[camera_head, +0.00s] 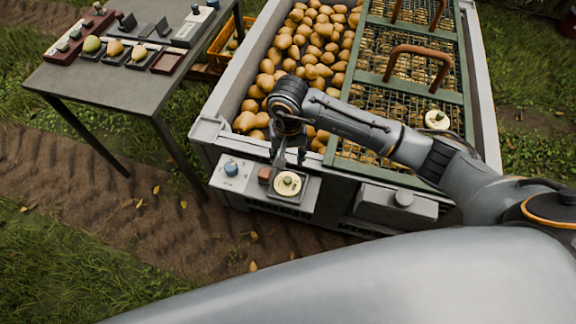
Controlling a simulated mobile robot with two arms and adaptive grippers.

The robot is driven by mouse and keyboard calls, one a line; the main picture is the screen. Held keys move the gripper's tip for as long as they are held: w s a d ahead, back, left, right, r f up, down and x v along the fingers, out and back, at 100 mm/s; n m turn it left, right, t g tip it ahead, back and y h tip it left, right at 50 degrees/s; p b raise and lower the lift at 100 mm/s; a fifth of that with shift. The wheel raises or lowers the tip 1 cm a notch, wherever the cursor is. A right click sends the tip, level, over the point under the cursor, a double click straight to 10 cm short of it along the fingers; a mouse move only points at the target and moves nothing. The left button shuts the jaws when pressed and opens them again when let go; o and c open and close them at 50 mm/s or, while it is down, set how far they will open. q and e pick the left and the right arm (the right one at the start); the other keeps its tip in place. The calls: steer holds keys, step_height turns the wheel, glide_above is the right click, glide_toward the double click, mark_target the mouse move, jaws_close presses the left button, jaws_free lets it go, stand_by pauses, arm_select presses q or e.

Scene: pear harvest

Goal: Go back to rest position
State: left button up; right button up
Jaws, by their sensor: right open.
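My right arm comes in from the right and reaches across the big bin of pears. My right gripper (289,160) points down at the bin's front edge and is open, with nothing seen between its fingers. It is just above and behind a small control panel (235,185) with a blue knob. A round pale disc with a small greenish centre (287,184) sits on this panel, close to the fingertips. Whether the fingers touch anything there I cannot tell. My left gripper is not in view.
The grey bin (207,128) holds many pears (312,45). A green mesh lid (402,70) with brown handles covers its right part. A grey table (125,85) with trays of fruit stands at the left. A yellow crate (222,52) is behind it. Soil and grass lie in front.

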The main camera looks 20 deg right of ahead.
steer(key=shift+r, duration=0.45)
